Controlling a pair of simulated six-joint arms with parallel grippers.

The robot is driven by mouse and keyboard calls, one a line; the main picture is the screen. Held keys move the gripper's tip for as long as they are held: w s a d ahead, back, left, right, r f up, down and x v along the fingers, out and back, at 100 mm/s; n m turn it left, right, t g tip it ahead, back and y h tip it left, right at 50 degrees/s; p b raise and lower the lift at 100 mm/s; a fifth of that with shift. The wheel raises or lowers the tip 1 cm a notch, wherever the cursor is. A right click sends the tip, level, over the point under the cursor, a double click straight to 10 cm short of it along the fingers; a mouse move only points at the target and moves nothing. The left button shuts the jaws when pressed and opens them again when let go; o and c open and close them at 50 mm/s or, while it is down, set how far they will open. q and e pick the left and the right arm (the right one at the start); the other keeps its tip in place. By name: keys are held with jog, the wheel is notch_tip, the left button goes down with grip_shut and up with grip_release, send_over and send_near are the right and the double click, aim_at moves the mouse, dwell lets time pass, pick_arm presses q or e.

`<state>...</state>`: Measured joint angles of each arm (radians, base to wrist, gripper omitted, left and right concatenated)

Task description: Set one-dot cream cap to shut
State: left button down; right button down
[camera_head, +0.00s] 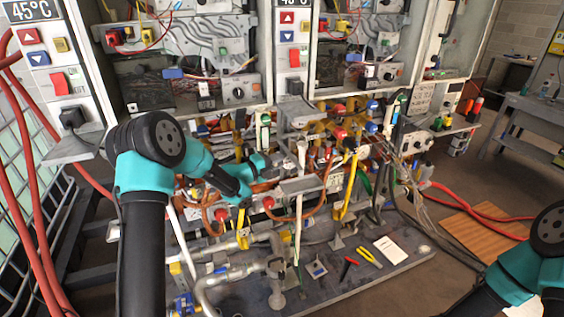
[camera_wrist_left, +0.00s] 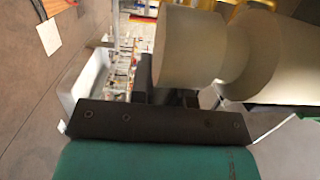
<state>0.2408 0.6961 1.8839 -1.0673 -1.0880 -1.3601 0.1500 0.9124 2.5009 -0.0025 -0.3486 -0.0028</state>
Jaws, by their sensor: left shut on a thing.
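My left gripper (camera_head: 300,183) is in among the pipes and valves in the middle of the heater rig. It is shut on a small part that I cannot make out. In the left wrist view, the dark gripper body (camera_wrist_left: 150,122) crosses the frame, and a large beige-grey cylinder (camera_wrist_left: 188,48) is close in front of it, covering the view on the right. I cannot pick out the one-dot cream cap or its dot for sure in either view, and I cannot tell how it is turned. My right arm shows at the lower right of the head view, but its gripper is out of view.
Dense pipes, red knobs (camera_head: 268,202) and wires crowd around the left gripper. A grey base board (camera_head: 330,276) below carries a white card (camera_head: 391,250), a red-handled tool (camera_head: 348,267) and yellow pliers (camera_head: 369,258). Red hoses (camera_head: 485,216) lie on the right; a side bench (camera_head: 535,112) stands behind.

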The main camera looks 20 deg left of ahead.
pick_arm(q)
jog(key=c, duration=1.1)
grip_release()
jog(key=shift+r, duration=0.1)
jog(key=shift+r, duration=0.3)
jog(key=shift+o, duration=0.9)
notch_tip(320, 180, up, 3)
jog(key=shift+r, duration=0.15)
jog(key=o, duration=0.5)
jog(key=s, duration=0.1)
jog(key=s+d, duration=0.1)
jog(key=s, duration=0.1)
jog(key=shift+s+d+r, duration=0.15)
jog(key=shift+s+d, duration=0.1)
jog(key=shift+s, duration=0.15)
jog(key=shift+c, duration=0.2)
jog(key=s, duration=0.1)
jog(key=s+d, duration=0.1)
jog(key=s, duration=0.1)
jog(key=shift+d+r, duration=0.2)
jog(key=c, duration=0.6)
jog(key=s+d, duration=0.1)
jog(key=s, duration=0.1)
jog(key=s+d, duration=0.1)
jog(key=s, duration=0.2)
jog(key=s+d, duration=0.1)
jog(key=s, duration=0.2)
jog(key=shift+r, duration=0.1)
jog(key=shift+c, duration=0.2)
jog(key=shift+c, duration=0.2)
